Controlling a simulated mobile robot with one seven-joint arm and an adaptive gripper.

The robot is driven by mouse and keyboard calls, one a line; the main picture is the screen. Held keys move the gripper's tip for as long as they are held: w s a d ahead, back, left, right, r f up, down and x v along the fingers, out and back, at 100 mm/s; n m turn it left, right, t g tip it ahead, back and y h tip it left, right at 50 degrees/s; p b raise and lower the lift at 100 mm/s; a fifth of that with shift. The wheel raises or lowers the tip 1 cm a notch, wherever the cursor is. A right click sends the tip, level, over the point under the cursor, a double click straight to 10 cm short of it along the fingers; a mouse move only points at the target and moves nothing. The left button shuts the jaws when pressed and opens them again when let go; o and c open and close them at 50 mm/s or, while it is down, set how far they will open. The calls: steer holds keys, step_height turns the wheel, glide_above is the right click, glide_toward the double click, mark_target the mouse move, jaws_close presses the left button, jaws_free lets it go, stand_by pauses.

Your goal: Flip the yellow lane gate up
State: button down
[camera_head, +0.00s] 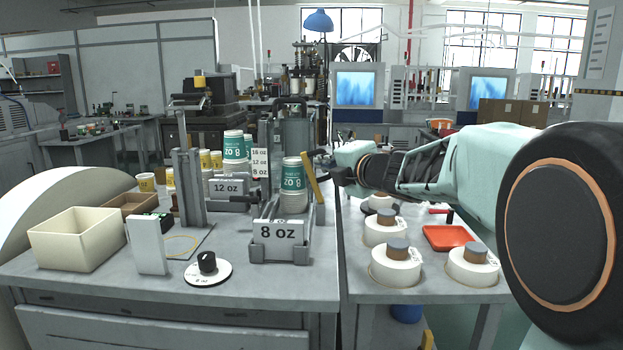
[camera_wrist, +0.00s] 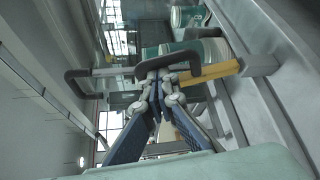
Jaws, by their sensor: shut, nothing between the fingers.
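The yellow lane gate (camera_head: 314,182) is a narrow bar at the right side of the 8 oz lane. It stands steeply tilted in the head view. In the wrist view the yellow bar (camera_wrist: 212,71) runs across to a grey block at the right. My gripper (camera_head: 338,174) is shut and empty, just right of the bar. In the wrist view its fingertips (camera_wrist: 160,78) meet close to the bar's left end and a dark curved handle (camera_wrist: 178,57). I cannot tell whether they touch the bar.
The 8 oz lane (camera_head: 281,246) holds teal-and-white cups (camera_head: 293,185) just left of the gate. A 12 oz lane sign (camera_head: 229,189) stands behind. White rolls (camera_head: 396,268) and a red tray (camera_head: 445,237) are on the right bench. A black knob (camera_head: 207,262) is at the front left.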

steer(key=shift+d+f+m+t+y+b, duration=0.25)
steer(key=shift+d+m+t+b, duration=0.1)
steer(key=shift+d+m+b, duration=0.45)
steer(key=shift+d+f+m+t+y+b, duration=0.2)
steer(key=shift+d+m+t+b, duration=0.2)
steer(key=shift+d+m+b, duration=0.4)
steer(key=shift+d+f+m+t+y+b, duration=0.3)
steer(key=shift+d+m+b, duration=0.25)
steer(key=shift+b, duration=0.45)
steer(key=shift+d, duration=0.15)
steer(key=shift+s, duration=0.15)
